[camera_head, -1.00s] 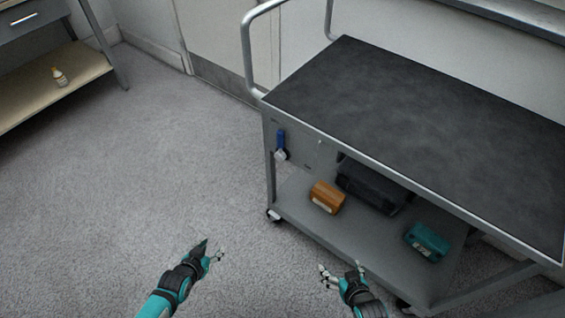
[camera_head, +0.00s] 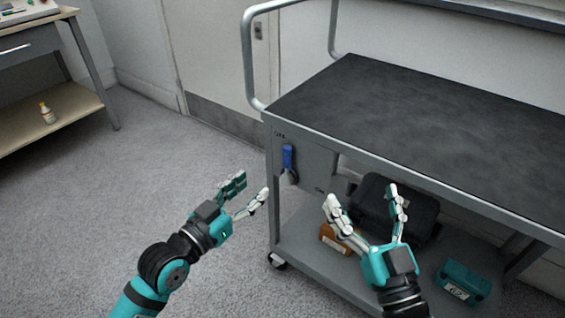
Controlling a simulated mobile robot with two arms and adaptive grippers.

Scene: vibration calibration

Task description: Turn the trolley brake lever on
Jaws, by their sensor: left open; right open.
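The trolley (camera_head: 420,135) has a dark top, a grey frame and a lower shelf, and stands at the right. Its brake lever (camera_head: 288,158) has a blue handle and hangs on the side panel near the left end, with small labels beside it. My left gripper (camera_head: 248,192) is open and empty, left of the lever and apart from it. My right gripper (camera_head: 366,202) is open and empty, right of and lower than the lever, in front of the lower shelf.
On the trolley's lower shelf are a black case (camera_head: 412,215), an orange box (camera_head: 333,240) partly hidden by my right gripper, and a teal box (camera_head: 463,283). A workbench (camera_head: 40,128) with a small bottle (camera_head: 47,113) stands at far left. The floor (camera_head: 130,190) between is clear.

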